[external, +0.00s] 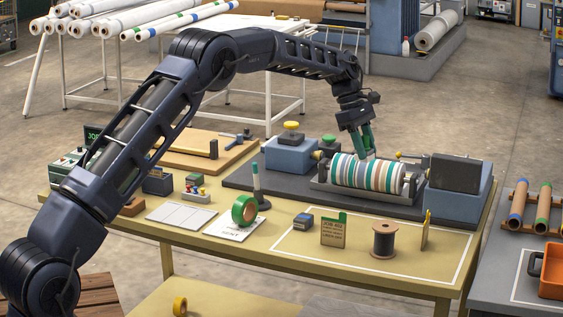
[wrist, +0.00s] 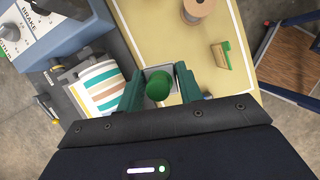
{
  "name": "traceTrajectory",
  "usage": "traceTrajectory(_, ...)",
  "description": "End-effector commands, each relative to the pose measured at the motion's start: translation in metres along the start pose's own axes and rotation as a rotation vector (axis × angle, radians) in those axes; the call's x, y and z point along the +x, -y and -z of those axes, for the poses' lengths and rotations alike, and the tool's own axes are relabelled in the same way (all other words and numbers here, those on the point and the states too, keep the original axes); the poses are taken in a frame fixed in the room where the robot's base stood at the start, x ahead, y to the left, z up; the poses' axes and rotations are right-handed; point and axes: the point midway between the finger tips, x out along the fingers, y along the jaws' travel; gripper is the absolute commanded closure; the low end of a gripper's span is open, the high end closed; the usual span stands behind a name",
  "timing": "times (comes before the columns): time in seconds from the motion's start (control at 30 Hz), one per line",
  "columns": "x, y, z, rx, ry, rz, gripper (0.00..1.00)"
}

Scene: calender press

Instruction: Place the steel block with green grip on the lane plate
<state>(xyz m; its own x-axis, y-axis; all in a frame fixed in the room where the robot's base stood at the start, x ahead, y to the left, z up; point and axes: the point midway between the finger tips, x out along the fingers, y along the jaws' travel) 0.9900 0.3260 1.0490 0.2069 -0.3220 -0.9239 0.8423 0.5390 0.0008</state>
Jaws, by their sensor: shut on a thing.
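My gripper (external: 366,148) is above the middle of the striped roll (external: 366,173) in the external view. In the wrist view, its green fingers (wrist: 158,84) stand on either side of the round green grip (wrist: 158,86) and are shut on the steel block (wrist: 149,73), a grey edge of which shows behind the grip. The block's lower part is hidden, and I cannot make it out in the external view. A flat white plate with dividing lines (external: 182,214) lies on the table's left; I cannot tell whether it is the lane plate.
Green tape (external: 245,209) and a green-topped post (external: 257,187) stand farther left. Blue blocks (external: 291,155) flank the roll. Bare table lies around the spool.

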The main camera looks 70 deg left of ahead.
Motion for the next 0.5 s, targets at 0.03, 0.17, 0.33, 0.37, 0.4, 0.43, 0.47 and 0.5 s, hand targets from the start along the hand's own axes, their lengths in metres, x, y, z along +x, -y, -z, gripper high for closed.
traceTrajectory(0.03, -0.004, 0.000, 0.000, 0.000, 0.000, 0.000, 0.89)
traceTrajectory(0.17, -0.015, 0.003, 0.013, -0.009, -0.002, -0.003, 0.89)
traceTrajectory(0.33, -0.039, 0.015, 0.062, -0.031, -0.006, -0.011, 0.89)
traceTrajectory(0.37, -0.045, 0.019, 0.074, -0.037, -0.006, -0.014, 0.89)
traceTrajectory(0.4, -0.052, 0.024, 0.089, -0.044, -0.007, -0.016, 0.89)
traceTrajectory(0.43, -0.057, 0.028, 0.101, -0.049, -0.007, -0.019, 0.89)
traceTrajectory(0.47, -0.061, 0.033, 0.113, -0.055, -0.008, -0.020, 0.89)
traceTrajectory(0.5, -0.069, 0.038, 0.127, -0.061, -0.009, -0.024, 0.89)
